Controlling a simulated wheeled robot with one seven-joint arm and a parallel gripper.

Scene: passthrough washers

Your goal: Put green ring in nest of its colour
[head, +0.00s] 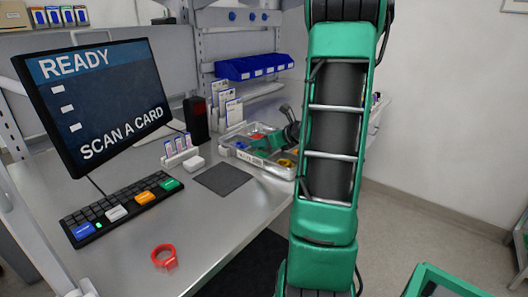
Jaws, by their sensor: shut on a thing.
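My gripper (268,147) is small in the head view, low over the clear tray (242,157) at the back right of the bench. It is shut on the green ring, but its fingers and the ring are too small and too covered to show clearly. Inside the tray a red part (258,136), a blue part (240,145) and a yellow part (286,162) show. The green nest cannot be told apart from my green gripper. Whether the ring touches the tray cannot be seen.
A keyboard (122,208), a monitor (95,95), a dark mat (222,179) and a card holder (180,155) stand left of the tray. Blue bins (254,67) hang behind. My arm blocks the tray's right side.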

